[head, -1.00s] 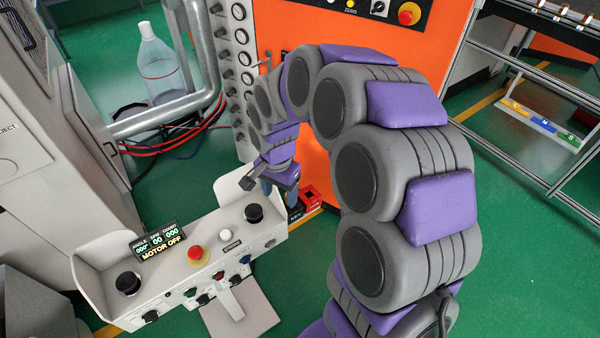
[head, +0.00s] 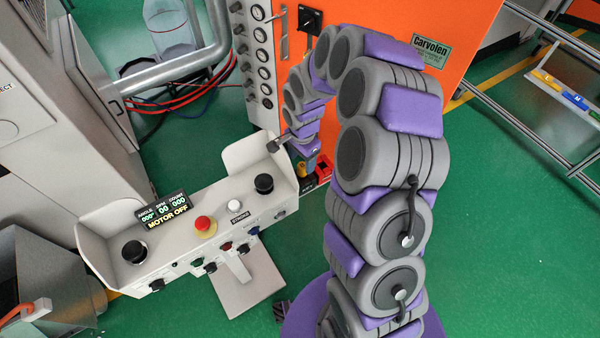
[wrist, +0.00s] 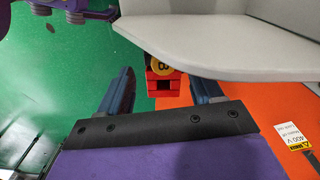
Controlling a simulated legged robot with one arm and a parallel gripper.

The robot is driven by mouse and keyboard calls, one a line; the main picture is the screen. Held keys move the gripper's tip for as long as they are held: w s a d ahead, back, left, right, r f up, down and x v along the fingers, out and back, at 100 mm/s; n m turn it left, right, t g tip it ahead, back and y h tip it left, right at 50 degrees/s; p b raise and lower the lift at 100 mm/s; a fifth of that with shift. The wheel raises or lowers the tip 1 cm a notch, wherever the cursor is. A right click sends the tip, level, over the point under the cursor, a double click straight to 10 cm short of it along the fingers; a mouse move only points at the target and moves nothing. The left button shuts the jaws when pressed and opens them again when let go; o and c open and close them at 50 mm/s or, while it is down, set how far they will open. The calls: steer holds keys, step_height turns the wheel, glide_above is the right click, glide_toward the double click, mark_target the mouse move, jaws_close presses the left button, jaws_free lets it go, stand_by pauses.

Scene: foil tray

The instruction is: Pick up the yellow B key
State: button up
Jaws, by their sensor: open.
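My gripper (wrist: 165,74) is open, one finger on each side of the block, with nothing held. In the head view my gripper (head: 309,163) hangs past the right end of the control console, beside the red block (head: 324,171). A small yellow spot (head: 303,170) shows there, partly hidden by the gripper. The key's full shape is too small to tell.
The grey console (head: 225,208) with knobs and a red stop button (head: 204,226) stands close left. Its raised end plate (wrist: 220,45) overhangs near my right finger in the wrist view. An orange machine (head: 460,40) is behind.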

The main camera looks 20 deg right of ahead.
mark_target(303, 165)
steer(key=shift+d+f, duration=0.65)
steer(key=shift+f, duration=0.3)
steer(key=f, duration=0.1)
steer(key=a+f+b, duration=0.1)
steer(key=f, duration=0.1)
steer(key=shift+w+a+f+b, duration=0.25)
steer(key=shift+w+b, duration=0.05)
steer(key=shift+w, duration=0.05)
steer(key=shift+a+f, duration=0.15)
steer(key=shift+f, duration=0.35)
steer(key=shift+d, duration=0.75)
steer(key=shift+c, duration=0.2)
steer(key=c, duration=0.3)
steer(key=shift+a, duration=0.6)
steer(key=c, duration=0.6)
steer(key=shift+d, duration=0.1)
steer(key=shift+c, duration=0.8)
steer(key=shift+d, duration=0.3)
steer(key=shift+c, duration=0.3)
step_height(303, 165, up, 16)
steer(key=p, duration=0.4)
steer(key=shift+a+f, duration=0.15)
steer(key=shift+f, duration=0.1)
